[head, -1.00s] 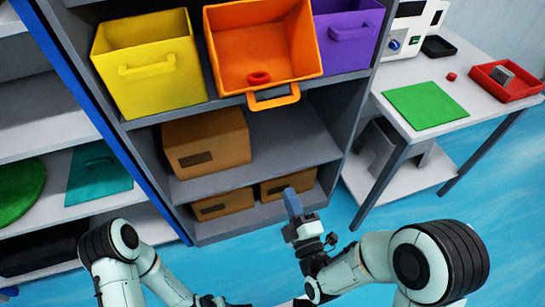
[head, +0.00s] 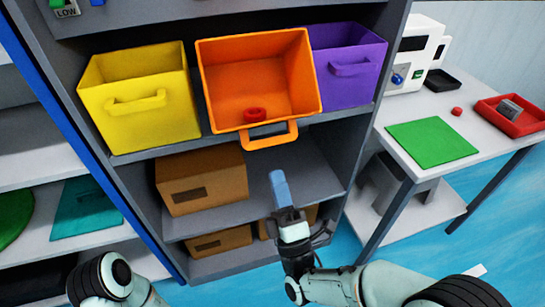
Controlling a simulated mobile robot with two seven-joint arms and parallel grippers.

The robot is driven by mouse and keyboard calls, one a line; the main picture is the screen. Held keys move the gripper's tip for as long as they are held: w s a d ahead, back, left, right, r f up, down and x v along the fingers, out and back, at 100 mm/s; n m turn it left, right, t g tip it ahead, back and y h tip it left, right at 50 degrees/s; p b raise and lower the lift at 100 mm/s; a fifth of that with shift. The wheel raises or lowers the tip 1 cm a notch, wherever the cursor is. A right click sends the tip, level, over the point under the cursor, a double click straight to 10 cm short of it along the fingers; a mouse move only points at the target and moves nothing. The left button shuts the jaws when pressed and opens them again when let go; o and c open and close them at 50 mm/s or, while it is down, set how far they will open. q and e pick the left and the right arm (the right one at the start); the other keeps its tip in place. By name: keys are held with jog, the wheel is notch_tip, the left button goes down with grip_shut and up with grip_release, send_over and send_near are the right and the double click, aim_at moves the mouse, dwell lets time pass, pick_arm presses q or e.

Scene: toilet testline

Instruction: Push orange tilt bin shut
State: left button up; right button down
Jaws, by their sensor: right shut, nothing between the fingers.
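The orange tilt bin (head: 285,72) is on the upper shelf between two other bins. It is tilted forward and open, and its inside faces me. A red ring-shaped object (head: 254,115) lies inside it near the front. Its orange handle (head: 270,136) hangs at the lower front edge. My right gripper (head: 279,185) is shut and empty, below the handle and apart from it, with its blue fingers pointing up. Part of my left arm shows at the lower left, but its gripper is out of view.
A yellow bin (head: 138,102) stands left of the orange bin and a purple bin (head: 349,68) right of it. Cardboard boxes (head: 202,180) sit on the lower shelves. A table with a green mat (head: 432,142) and a red tray (head: 512,117) stands at the right.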

aim_at(270, 138)
pick_arm(q)
jog(key=shift+s+d+r, duration=0.1)
jog(key=shift+s, duration=0.05)
pick_arm(e)
jog(key=x, duration=0.4)
jog(key=shift+w+a+r, duration=0.1)
jog(key=shift+w+r, duration=0.1)
jog(key=shift+w, duration=0.1)
